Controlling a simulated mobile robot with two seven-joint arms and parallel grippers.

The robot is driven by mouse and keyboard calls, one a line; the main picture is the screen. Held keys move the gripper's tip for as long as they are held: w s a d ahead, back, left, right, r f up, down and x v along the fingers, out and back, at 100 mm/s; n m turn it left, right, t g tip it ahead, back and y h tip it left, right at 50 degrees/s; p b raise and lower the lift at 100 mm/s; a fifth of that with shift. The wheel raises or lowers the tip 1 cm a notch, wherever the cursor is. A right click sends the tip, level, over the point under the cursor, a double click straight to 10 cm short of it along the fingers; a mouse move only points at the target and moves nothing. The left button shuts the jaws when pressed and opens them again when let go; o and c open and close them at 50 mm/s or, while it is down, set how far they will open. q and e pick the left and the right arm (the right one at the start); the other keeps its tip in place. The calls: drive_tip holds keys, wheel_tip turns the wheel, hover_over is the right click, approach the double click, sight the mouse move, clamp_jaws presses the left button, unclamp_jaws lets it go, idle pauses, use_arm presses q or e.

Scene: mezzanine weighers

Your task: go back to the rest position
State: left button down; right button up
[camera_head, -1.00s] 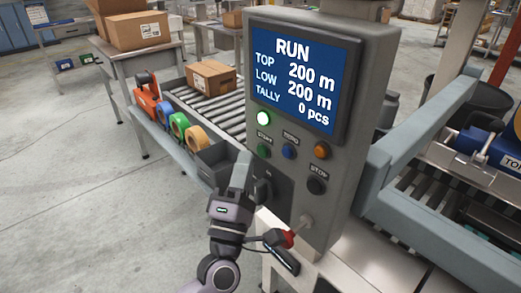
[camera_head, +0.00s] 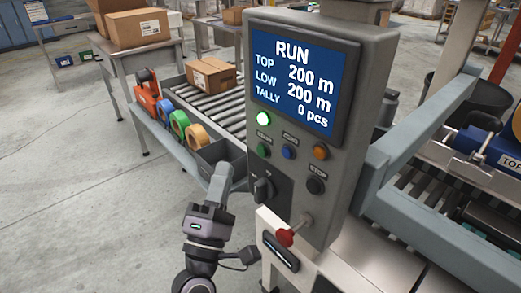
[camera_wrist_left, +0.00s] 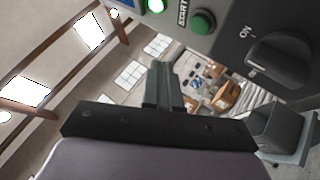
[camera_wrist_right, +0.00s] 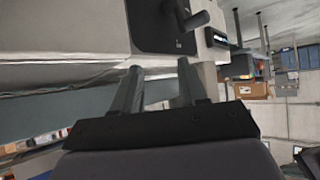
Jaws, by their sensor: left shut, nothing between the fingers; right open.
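My left gripper (camera_head: 221,172) points upward just left of the grey control box (camera_head: 340,205), apart from it. Its fingers are shut with nothing between them, and they show closed together in the left wrist view (camera_wrist_left: 163,85). The black rotary switch (camera_head: 264,188) is in clear sight on the box, and it also shows in the left wrist view (camera_wrist_left: 283,60) beside an ON mark. My right gripper (camera_wrist_right: 157,88) shows only in its own wrist view, open and empty, with a grey surface beyond its fingers.
The screen (camera_head: 295,78) reads RUN, above a lit green lamp (camera_head: 263,119). A red-knobbed lever (camera_head: 287,237) sticks out low on the box. Tape rolls (camera_head: 180,124) and a dark bin (camera_head: 216,160) line a shelf behind my left gripper. Open floor (camera_head: 80,210) lies at left.

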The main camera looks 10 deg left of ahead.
idle(0.4)
use_arm(q)
drive_tip(key=s+f+m+g+h+p, duration=0.1)
drive_tip(key=s+f+m+g+h, duration=0.1)
drive_tip(key=f+m+g, duration=0.35)
drive_tip(key=s+f+m+g+h+p, duration=0.1)
drive_tip(key=s+f+m+g+h, duration=0.15)
drive_tip(key=f+m, duration=0.55)
drive_tip(key=s+a+f+m+g+y, duration=0.2)
drive_tip(key=s+f+m+g, duration=0.1)
drive_tip(key=s+f, duration=0.2)
drive_tip(key=s+a+f+m+g+y, duration=0.2)
drive_tip(key=s+f, duration=0.4)
drive_tip(key=f, duration=0.3)
drive_tip(key=shift+a+m+g, duration=0.5)
drive_tip(key=shift+a+m, duration=0.35)
drive_tip(key=shift+m, duration=0.4)
drive_tip(key=shift+r, duration=0.1)
